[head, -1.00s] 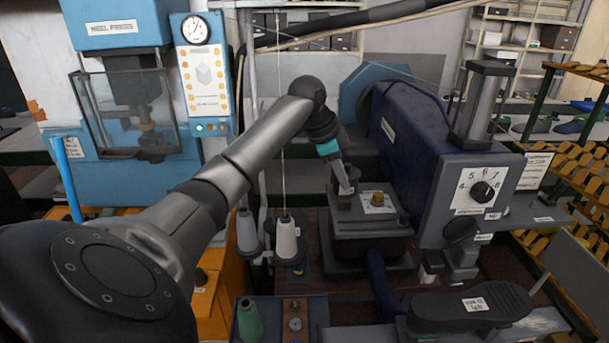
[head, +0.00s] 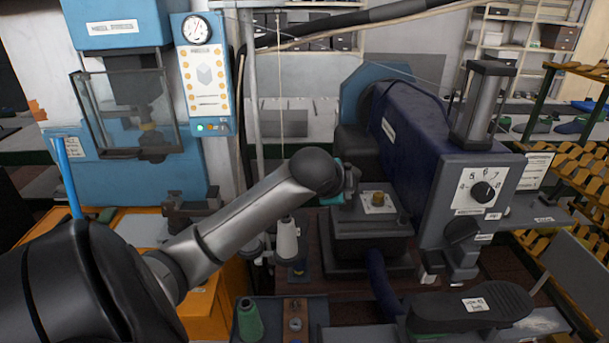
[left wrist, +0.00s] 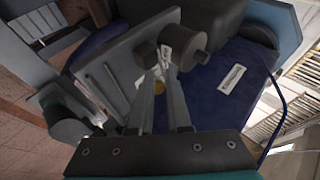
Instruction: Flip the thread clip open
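I cannot pick out the thread clip for certain in either view. A grey block-shaped unit (head: 370,222) with a brass knob (head: 377,198) on top stands in front of the dark blue machine (head: 420,130). My left gripper (head: 352,180) is at the upper left edge of this unit, partly hidden by my own arm. Two dark cylinders (left wrist: 187,46) lie just beyond the fingertips; touching or apart, I cannot tell. My right gripper is not in view.
A white thread cone (head: 286,240) stands left of the unit, under a thread. A green cone (head: 249,318) and a dark shoe sole (head: 470,306) are at the front. A blue press (head: 130,110) stands at left.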

